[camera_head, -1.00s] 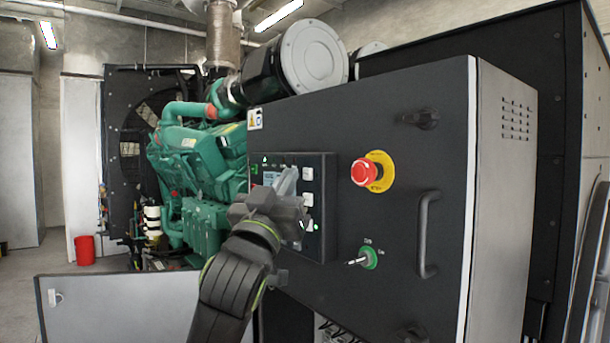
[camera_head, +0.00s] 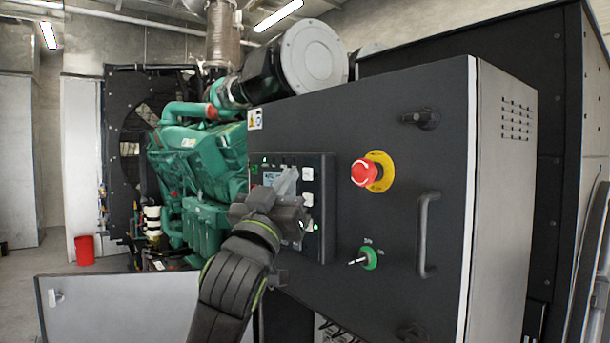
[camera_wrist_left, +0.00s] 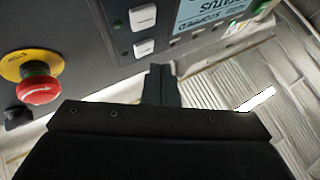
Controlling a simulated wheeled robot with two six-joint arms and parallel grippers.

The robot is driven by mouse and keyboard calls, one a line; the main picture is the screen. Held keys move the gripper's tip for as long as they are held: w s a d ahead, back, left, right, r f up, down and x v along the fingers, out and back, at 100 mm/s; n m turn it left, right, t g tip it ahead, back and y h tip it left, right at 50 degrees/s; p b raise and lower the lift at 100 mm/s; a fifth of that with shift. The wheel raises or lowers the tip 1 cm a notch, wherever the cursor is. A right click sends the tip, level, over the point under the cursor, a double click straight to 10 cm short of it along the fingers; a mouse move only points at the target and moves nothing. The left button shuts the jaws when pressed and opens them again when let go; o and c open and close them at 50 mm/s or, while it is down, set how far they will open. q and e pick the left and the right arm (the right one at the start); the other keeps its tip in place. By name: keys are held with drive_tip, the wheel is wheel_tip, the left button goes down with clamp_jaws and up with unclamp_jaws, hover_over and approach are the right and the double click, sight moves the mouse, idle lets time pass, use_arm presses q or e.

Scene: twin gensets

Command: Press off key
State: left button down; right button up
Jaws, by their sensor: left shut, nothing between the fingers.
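The controller panel (camera_head: 325,215) is on the front of the black cabinet. It has a column of white keys, with the upper key (camera_head: 307,174) and middle key (camera_head: 308,199) clear of my gripper. A lower key has a green light beside it. I cannot read which is the off key. My left gripper (camera_head: 287,184) is shut and empty in front of the panel, covering part of the screen. In the left wrist view, its closed fingertips (camera_wrist_left: 161,72) appear just below a white key (camera_wrist_left: 144,47); contact cannot be told. The screen (camera_wrist_left: 205,14) reads upside down, "STOPPED". My right gripper is not in view.
A red emergency stop button (camera_head: 366,172) on a yellow plate sits right of the panel. A key switch (camera_head: 368,257) is below it, and a door handle (camera_head: 427,235) further right. The green engine (camera_head: 205,160) stands behind on the left.

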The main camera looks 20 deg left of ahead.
use_arm(q)
drive_tip(key=shift+w, duration=0.1)
idle(0.6)
drive_tip(key=shift+w+d, duration=0.3)
drive_tip(key=shift+w+d, duration=0.15)
drive_tip(key=shift+w, duration=0.25)
idle(0.7)
drive_tip(key=shift+s, duration=0.2)
drive_tip(key=shift+s+a, duration=0.45)
drive_tip(key=shift+s, duration=0.15)
drive_tip(key=s+a+p, duration=0.1)
drive_tip(key=s+a, duration=0.2)
drive_tip(key=s, duration=0.2)
idle(0.3)
idle(0.6)
